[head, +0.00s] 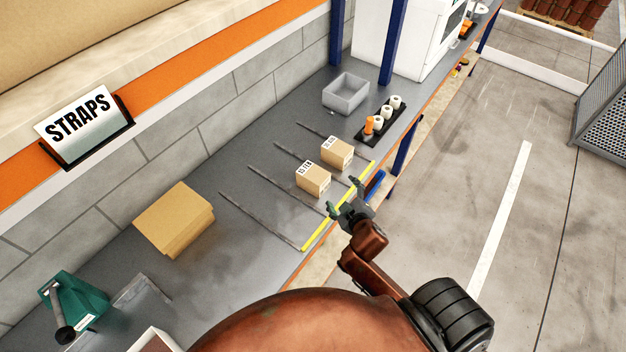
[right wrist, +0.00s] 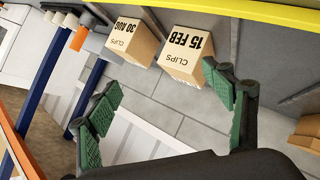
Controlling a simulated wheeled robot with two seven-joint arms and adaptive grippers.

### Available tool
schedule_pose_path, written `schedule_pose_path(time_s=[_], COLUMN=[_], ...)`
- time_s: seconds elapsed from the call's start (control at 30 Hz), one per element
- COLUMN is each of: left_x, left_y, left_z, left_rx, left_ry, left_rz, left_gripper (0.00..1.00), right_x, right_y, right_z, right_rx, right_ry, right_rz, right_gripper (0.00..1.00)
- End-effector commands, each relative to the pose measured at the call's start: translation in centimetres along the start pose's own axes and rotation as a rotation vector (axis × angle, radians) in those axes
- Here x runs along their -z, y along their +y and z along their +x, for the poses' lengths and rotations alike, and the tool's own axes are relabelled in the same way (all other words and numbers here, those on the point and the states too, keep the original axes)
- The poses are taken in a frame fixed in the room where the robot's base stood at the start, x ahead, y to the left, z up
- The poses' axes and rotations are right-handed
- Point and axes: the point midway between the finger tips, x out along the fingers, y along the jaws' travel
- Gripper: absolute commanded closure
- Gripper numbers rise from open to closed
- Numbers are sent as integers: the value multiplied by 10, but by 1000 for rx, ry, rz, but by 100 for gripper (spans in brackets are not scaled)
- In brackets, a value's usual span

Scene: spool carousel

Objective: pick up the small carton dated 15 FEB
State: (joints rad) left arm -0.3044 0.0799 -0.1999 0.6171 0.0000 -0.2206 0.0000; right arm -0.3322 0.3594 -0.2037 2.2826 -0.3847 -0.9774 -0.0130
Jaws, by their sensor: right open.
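The small carton dated 15 FEB (head: 313,180) stands in a lane on the grey shelf, the nearer of two cartons in the head view. In the right wrist view its label reads 15 FEB and CLIPS (right wrist: 187,55). My right gripper (head: 343,196) is open and empty, at the shelf's yellow front edge, just short of this carton. In the right wrist view the open green fingers (right wrist: 160,88) are apart from the carton, which lies beyond the right finger. My left gripper is not in view.
A similar carton marked 30 AUG (right wrist: 131,44) stands in the neighbouring lane, also in the head view (head: 337,153). Thin dividers (head: 262,222) separate the lanes. A yellow strip (head: 322,232) runs along the front. A cardboard stack (head: 174,218), grey bin (head: 346,94) and spool tray (head: 371,135) stand nearby.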

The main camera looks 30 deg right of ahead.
Motion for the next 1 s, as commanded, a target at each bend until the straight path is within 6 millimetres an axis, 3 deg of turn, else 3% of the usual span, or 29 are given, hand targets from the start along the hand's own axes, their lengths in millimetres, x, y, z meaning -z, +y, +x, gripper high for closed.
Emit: schedule_pose_path(time_s=[0.2, 0.37, 0.43, 0.5, 0.6, 0.7, 0.8, 0.87, 1.0], left_x=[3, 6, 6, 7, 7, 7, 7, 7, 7], left_y=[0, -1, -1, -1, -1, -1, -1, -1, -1], left_z=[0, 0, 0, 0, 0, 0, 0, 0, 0], left_rx=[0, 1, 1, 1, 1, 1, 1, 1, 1], left_ry=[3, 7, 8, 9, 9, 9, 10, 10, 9], left_rz=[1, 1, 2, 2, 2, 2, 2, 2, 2], left_gripper=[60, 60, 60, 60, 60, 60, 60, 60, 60], right_x=[94, 181, 226, 268, 300, 295, 258, 226, 155], right_y=[28, 32, 23, 2, -42, -85, -107, -104, -60], right_z=[11, 3, -8, -21, -36, -32, -8, 14, 60], right_rx=[-123, -219, -262, -294, -302, -249, -124, -16, 274], right_ry=[269, 531, 681, 850, 1071, 1233, 1313, 1317, 1216], right_rz=[-213, -455, -614, -819, -1153, -1515, -1888, -2096, -2468], right_gripper=[25, 25, 25, 25, 25, 25, 25, 25, 25])
